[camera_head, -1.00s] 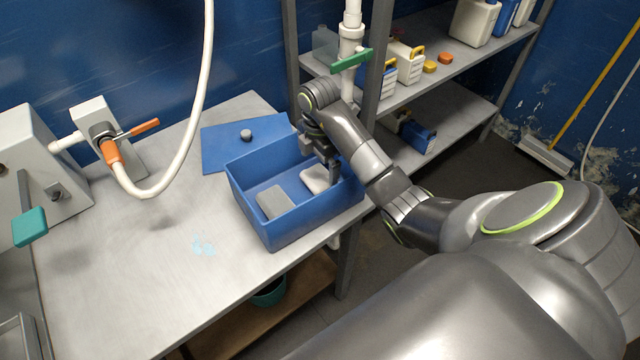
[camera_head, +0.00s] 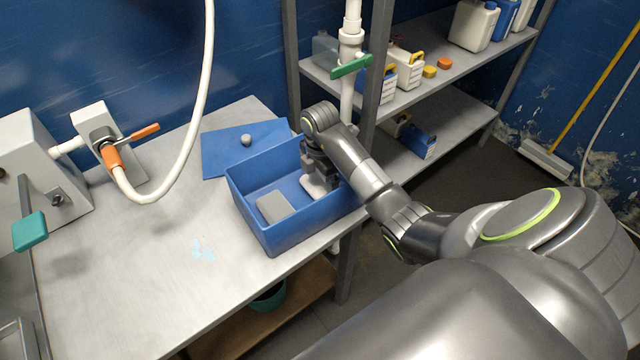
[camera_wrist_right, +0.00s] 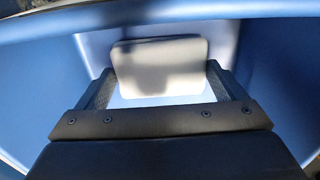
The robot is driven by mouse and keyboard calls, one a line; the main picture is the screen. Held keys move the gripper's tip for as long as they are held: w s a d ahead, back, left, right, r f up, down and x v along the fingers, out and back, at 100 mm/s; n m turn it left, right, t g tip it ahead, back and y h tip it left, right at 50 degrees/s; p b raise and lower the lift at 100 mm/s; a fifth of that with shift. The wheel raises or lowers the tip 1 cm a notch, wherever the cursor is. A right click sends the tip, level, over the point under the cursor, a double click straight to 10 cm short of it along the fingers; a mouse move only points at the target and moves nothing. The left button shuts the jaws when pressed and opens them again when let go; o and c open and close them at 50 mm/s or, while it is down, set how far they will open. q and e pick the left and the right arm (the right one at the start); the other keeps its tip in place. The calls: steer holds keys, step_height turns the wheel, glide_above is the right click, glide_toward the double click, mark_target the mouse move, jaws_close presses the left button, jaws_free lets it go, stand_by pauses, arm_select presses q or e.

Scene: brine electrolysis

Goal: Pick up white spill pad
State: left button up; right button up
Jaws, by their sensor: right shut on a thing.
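The white spill pad (camera_head: 313,186) is in the right part of the blue open box (camera_head: 290,239), partly hidden by my gripper. My right gripper (camera_head: 318,182) reaches down into the box and is shut on the white pad. In the right wrist view the pad (camera_wrist_right: 160,66) lies between the two fingers (camera_wrist_right: 158,88), one at each side of it. A grey pad (camera_head: 274,206) lies in the left part of the box. My left gripper is not in view.
The blue lid (camera_head: 225,155) with a grey knob lies behind the box on the table (camera_head: 130,260). A white hose (camera_head: 190,150) arches at the left; a shelf (camera_head: 455,60) with containers stands at the right.

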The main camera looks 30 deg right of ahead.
mark_target(320, 182)
steer(key=shift+r, duration=0.1)
steer(key=shift+r, duration=0.3)
step_height(320, 182, up, 3)
steer(key=shift+r, duration=0.2)
step_height(320, 182, up, 4)
steer(key=p, duration=0.3)
steer(key=shift+r+p, duration=0.9)
steer(key=shift+p, duration=0.15)
steer(key=o, duration=0.4)
steer(key=c, duration=0.3)
